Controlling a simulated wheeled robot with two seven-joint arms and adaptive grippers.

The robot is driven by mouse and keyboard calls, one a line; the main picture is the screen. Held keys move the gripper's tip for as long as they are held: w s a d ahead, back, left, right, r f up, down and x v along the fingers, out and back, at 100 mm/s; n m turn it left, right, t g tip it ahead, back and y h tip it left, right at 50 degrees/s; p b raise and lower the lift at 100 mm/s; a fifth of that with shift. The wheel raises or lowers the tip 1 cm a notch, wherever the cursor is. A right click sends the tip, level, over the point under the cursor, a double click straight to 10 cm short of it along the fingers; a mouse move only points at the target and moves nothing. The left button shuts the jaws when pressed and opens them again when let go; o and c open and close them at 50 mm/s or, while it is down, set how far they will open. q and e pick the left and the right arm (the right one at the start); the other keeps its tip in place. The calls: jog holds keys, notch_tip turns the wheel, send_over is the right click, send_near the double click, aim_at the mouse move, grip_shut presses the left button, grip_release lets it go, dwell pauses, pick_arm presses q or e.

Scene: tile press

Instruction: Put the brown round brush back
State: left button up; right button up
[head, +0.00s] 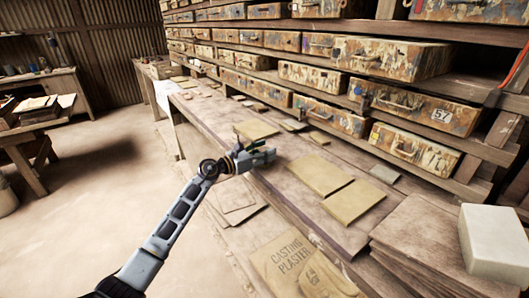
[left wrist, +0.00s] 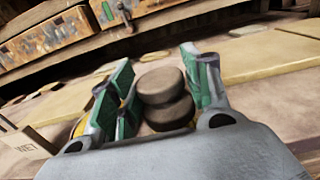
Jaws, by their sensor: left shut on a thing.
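My left gripper (head: 264,155) is over the long wooden bench, at the middle of the head view. In the left wrist view, the brown round brush (left wrist: 160,86) shows as two stacked dark brown rounded parts between the green-padded fingers of the left gripper (left wrist: 163,88). The gripper is shut on it. The brush's lower end is hidden by the gripper body, and in the head view I cannot make it out clearly. My right gripper is in neither view.
The bench holds flat tan slabs (head: 320,174) and small tiles. A shelf of worn drawers (head: 412,107) rises behind it. A white block (head: 494,240) stands on stacked boards at right. A plaster bag (head: 290,262) lies at front.

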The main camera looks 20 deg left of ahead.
pick_arm(q)
jog(key=shift+f, duration=0.1)
jog(key=o, duration=1.1)
jog(key=shift+v, duration=6)
